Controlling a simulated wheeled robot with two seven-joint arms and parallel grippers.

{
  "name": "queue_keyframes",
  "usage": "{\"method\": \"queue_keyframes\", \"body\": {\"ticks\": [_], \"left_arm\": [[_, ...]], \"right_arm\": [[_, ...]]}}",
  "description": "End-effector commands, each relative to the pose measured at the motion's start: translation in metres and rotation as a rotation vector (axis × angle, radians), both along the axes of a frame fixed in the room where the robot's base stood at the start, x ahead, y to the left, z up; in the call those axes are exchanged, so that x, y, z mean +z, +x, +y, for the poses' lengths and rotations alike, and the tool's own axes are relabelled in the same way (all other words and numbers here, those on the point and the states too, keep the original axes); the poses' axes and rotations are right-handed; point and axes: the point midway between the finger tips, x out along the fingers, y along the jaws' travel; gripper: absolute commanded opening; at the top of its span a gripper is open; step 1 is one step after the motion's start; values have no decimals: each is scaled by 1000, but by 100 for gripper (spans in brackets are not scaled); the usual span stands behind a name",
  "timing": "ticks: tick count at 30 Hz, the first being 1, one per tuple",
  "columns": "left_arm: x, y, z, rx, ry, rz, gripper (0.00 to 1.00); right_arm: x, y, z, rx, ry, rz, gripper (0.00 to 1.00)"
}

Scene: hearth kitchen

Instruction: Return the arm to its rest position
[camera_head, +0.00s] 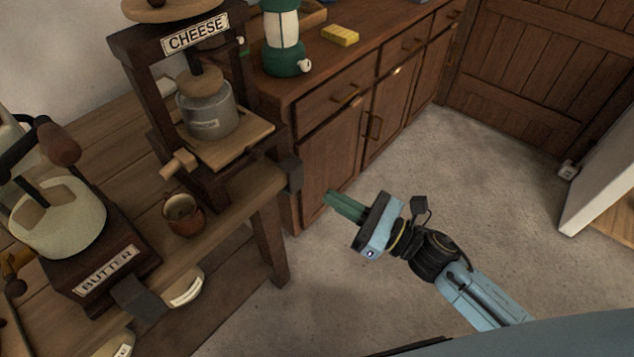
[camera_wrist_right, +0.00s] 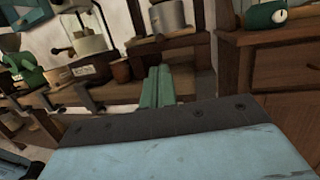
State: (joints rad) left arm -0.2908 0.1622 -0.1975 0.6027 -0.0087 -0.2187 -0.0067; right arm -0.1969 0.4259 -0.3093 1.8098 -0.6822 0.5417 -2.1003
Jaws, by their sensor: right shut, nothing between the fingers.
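My right gripper (camera_head: 346,206) shows in the head view, at the end of my blue and black right arm, which comes in from the lower right. Its green fingers lie together and point to the upper left, with nothing between them. It is over the bare floor, apart from the table and the cabinet. In the right wrist view the shut fingers (camera_wrist_right: 157,88) point toward the table. My left gripper is not in the head view.
A wooden table (camera_head: 262,190) holds the cheese press (camera_head: 236,150), a small brown pot (camera_head: 184,215) and the butter machine (camera_head: 95,270). Behind it stands a cabinet (camera_head: 330,150) with a green lantern (camera_head: 283,62) and a yellow block (camera_head: 340,36). Floor around my right arm is clear.

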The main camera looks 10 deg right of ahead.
Motion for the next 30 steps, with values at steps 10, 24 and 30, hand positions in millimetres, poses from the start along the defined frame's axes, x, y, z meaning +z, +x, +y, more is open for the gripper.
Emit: {"method": "queue_keyframes", "body": {"ticks": [10,24,30], "left_arm": [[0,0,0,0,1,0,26],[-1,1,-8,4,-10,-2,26],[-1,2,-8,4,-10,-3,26]], "right_arm": [[-45,9,-23,-74,122,243,0],[-346,-87,-149,-889,1255,1471,0],[-434,-207,-177,-1409,1816,1615,0]]}}
